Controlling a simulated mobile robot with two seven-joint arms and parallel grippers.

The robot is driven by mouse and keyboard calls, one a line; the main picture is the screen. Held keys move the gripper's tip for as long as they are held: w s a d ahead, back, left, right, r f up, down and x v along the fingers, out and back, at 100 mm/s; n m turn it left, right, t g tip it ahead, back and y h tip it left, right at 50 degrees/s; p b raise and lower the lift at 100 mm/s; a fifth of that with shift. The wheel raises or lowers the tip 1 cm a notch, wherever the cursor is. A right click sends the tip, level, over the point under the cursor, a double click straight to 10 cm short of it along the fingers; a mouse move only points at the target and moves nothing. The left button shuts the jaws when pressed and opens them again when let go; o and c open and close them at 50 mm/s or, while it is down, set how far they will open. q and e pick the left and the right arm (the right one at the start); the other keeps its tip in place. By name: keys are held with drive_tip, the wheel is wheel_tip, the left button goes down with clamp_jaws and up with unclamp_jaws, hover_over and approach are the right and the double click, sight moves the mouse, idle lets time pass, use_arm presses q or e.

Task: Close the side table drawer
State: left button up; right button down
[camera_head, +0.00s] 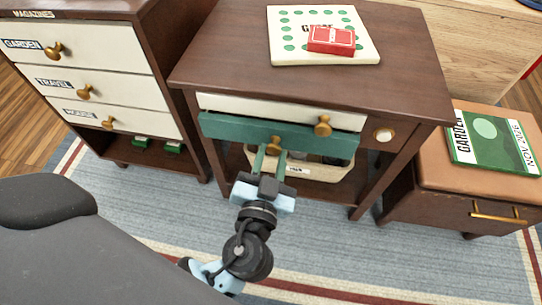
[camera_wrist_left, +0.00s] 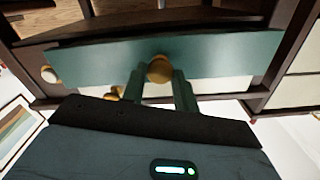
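The side table (camera_head: 410,75) is dark brown and has a white upper drawer (camera_head: 260,105) with a brass knob (camera_head: 322,125). Below it, the green drawer (camera_head: 225,127) stands out a little past the table's front. Its brass knob (camera_head: 274,144) also shows in the wrist view (camera_wrist_left: 160,68). My left gripper (camera_head: 269,158) is open, its fingers pointing at the green drawer. In the wrist view the fingertips (camera_wrist_left: 159,72) are apart, on either side of the knob and very close to it; contact is unclear. My right gripper is out of view.
A basket (camera_head: 315,172) sits on the shelf under the drawers. A game board with a red card box (camera_head: 331,40) lies on the table top. A magazine cabinet (camera_head: 95,85) stands left, a low drawer unit (camera_head: 455,208) right. The rug in front is clear.

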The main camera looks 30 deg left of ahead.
use_arm(q)
clamp_jaws()
drive_tip(key=shift+w, duration=0.3)
drive_tip(key=x, duration=0.3)
drive_tip(key=shift+w+a+b, duration=0.15)
drive_tip(key=shift+w+b, duration=0.15)
drive_tip(key=shift+b, duration=0.1)
drive_tip(key=shift+w+a, duration=0.1)
drive_tip(key=shift+r, duration=0.1)
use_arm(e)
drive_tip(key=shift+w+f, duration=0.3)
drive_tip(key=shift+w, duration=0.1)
use_arm(q)
drive_tip(key=shift+o, duration=2.4)
unclamp_jaws()
drive_tip(key=o, duration=0.4)
drive_tip(key=shift+w, duration=0.1)
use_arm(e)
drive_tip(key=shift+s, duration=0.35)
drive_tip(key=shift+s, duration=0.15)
